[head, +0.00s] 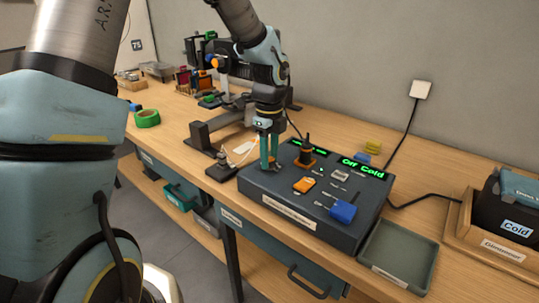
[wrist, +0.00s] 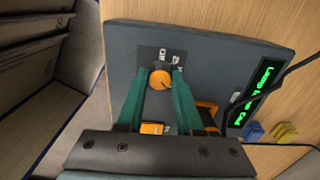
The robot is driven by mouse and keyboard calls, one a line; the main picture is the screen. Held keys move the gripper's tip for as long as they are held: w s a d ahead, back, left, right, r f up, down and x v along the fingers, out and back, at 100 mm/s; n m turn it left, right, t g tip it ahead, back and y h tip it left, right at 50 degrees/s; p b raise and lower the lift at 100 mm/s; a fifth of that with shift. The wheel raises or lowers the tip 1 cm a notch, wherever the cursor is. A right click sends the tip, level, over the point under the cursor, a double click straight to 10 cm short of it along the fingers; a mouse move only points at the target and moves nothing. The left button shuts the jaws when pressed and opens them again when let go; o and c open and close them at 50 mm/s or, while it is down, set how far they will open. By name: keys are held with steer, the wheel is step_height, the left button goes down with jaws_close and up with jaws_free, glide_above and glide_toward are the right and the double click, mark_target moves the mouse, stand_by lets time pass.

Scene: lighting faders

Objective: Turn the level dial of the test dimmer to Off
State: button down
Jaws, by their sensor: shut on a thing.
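The test dimmer appears to be the dark sloped console (head: 262,194) on the bench; its front label is too small to read. In the wrist view its panel (wrist: 125,85) fills the middle. A round orange dial (wrist: 160,79) with a dark pointer mark sits between my green fingertips, beside a small printed scale. My gripper (head: 269,164) points down at the console's left part and is shut on this dial (head: 274,160). In the head view the fingers partly hide the dial.
A black post on an orange base (head: 306,157), an orange switch (head: 304,185) and a blue block (head: 343,211) stand on the console close to the gripper. Cables run behind.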

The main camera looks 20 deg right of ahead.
steer(key=n, duration=0.7)
steer(key=n+b, duration=0.1)
steer(key=n, duration=0.5)
steer(key=shift+n, duration=0.4)
steer(key=n, duration=1.2)
steer(key=shift+n, duration=0.3)
steer(key=c, duration=0.6)
jaws_free()
steer(key=shift+o, duration=0.2)
